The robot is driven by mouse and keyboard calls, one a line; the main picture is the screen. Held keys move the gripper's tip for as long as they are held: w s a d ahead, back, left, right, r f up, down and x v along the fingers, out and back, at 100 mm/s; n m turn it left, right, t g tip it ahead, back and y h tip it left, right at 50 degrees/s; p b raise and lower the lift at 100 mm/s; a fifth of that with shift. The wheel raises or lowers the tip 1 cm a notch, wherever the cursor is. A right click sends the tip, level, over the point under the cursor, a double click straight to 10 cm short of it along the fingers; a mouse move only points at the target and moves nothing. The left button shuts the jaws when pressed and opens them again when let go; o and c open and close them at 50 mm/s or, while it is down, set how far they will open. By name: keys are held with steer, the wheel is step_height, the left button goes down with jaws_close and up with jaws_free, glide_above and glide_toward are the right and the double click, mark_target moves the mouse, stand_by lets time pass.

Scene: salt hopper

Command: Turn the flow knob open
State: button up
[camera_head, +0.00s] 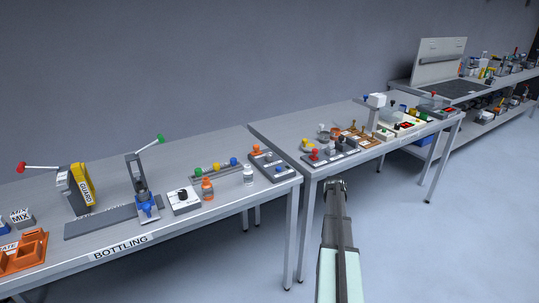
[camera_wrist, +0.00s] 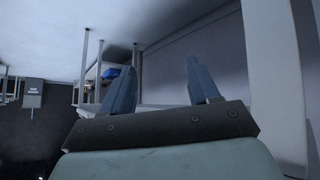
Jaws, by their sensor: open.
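I cannot pick out the flow knob with certainty. A white box with a black knob on top (camera_head: 183,199) stands on the bottling table, at the left in the head view. A white block raised on a stand (camera_head: 376,100) is on the second table; I cannot tell whether it is the salt hopper. My gripper (camera_head: 336,184) is in front of the second table, by its near left corner, apart from all of these. In the wrist view its two fingers (camera_wrist: 160,64) are spread with nothing between them.
The bottling table (camera_head: 215,220) carries a blue-based press (camera_head: 147,207), small bottles and a yellow guard (camera_head: 82,185). The second table (camera_head: 290,125) holds several small fixtures along its front edge. Floor right of my arm is clear.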

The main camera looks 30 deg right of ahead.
steer(key=d+r+h, duration=0.2)
steer(key=d+r, duration=1.1)
steer(key=r, duration=0.1)
step_height(320, 180, up, 17)
steer(key=n+g+y, duration=0.5)
steer(key=n+y, duration=0.4)
steer(key=n, duration=0.2)
glide_above(269, 155)
step_height(269, 155, down, 13)
steer(key=shift+d+r, duration=0.1)
steer(key=shift+d, duration=0.05)
